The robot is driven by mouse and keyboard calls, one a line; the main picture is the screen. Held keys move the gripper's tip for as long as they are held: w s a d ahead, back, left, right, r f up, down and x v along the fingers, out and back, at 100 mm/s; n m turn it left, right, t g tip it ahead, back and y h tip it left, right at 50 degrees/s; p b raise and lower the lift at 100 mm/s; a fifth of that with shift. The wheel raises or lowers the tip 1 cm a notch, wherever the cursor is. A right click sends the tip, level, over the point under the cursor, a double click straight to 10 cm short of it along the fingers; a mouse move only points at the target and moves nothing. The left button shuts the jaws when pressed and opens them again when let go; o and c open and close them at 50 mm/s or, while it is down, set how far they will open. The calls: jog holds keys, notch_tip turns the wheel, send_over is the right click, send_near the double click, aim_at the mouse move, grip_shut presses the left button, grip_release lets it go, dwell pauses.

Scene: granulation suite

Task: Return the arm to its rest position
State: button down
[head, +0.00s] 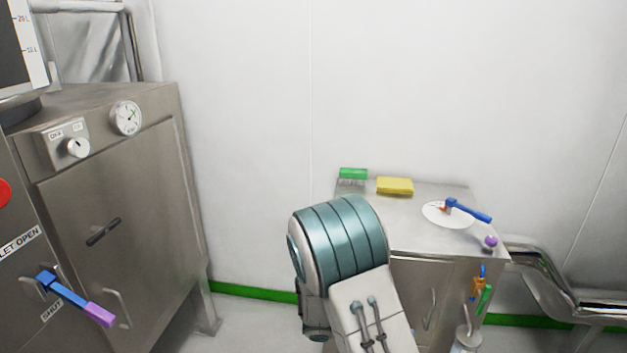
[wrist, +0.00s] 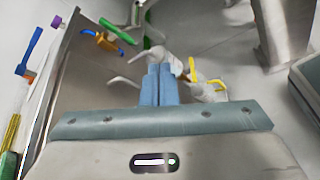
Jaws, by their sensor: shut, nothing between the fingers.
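My arm (head: 345,245) rises at the lower middle of the head view, in front of the steel cabinet. Its grey and teal links hide part of the cabinet front, and the gripper itself cannot be seen there. In the wrist view my gripper (wrist: 159,72) shows as two blue fingers pressed together, with nothing between them. The fingertips point toward a white bottle-like thing with yellow parts (wrist: 205,90) beyond them; whether they touch it I cannot tell.
A steel machine (head: 120,190) stands left; floor between is clear.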

jog(key=s+a+r+m+y+p, duration=0.1)
jog(key=s+r+m+y+p, duration=0.2)
jog(key=r, duration=0.6)
jog(key=s+a+r+m+y+p, duration=0.2)
jog(key=s+r+m+y+p, duration=0.2)
jog(key=s+r, duration=0.4)
jog(key=s+a+r+m+t+y+p, duration=0.1)
jog(key=s+r+m+y+p, duration=0.3)
jog(key=r, duration=0.6)
jog(key=shift+s+a+r+m+y, duration=0.4)
jog(key=shift+s+a+y, duration=0.2)
jog(key=shift+s+y, duration=0.6)
